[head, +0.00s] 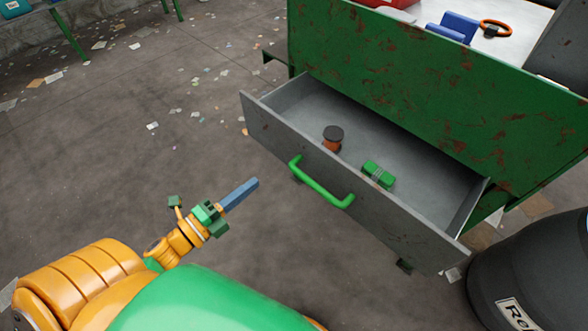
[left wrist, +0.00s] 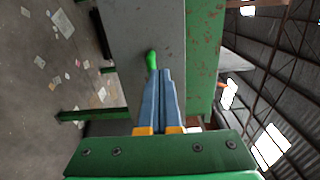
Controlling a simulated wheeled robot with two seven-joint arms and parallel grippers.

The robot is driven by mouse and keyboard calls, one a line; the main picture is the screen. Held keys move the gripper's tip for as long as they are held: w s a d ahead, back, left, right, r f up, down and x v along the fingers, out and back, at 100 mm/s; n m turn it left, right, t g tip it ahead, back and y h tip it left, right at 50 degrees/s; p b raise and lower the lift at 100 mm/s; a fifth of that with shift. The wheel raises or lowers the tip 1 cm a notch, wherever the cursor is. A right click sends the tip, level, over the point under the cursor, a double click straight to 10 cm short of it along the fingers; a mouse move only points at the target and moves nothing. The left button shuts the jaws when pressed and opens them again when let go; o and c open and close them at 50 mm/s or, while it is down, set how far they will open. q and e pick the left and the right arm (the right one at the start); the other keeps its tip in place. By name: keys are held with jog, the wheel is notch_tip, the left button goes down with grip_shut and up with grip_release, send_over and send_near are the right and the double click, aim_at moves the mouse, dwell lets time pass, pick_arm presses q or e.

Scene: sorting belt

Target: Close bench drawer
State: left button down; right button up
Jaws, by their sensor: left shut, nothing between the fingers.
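The grey bench drawer (head: 370,205) stands pulled out from the green, rust-marked bench (head: 430,80) in the head view. Its green bar handle (head: 322,190) is on the front panel. Inside lie a small brown spool with a dark top (head: 333,138) and a green bundle (head: 378,174). My left gripper (head: 255,182) is shut and empty, in front of the drawer and left of the handle, apart from it in the head view. In the left wrist view its blue fingers (left wrist: 159,85) point at the drawer front (left wrist: 140,35), with the handle (left wrist: 151,60) just beyond their tips. My right gripper is out of view.
A dark bin with a white label (head: 535,280) stands at the lower right, close to the drawer's right end. A blue object (head: 455,27) and an orange ring (head: 496,29) lie on the bench top. Open floor with scattered paper scraps lies to the left.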

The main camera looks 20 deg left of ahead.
aim_at(297, 148)
pick_arm(q)
jog(key=x, duration=1.1)
jog(key=shift+w+a, duration=0.15)
jog(key=shift+w, duration=0.35)
jog(key=shift+w+d, duration=0.25)
jog(key=shift+w, duration=0.2)
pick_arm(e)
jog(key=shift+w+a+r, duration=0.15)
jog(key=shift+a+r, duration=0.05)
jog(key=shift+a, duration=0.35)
pick_arm(q)
jog(key=shift+w+f, duration=0.1)
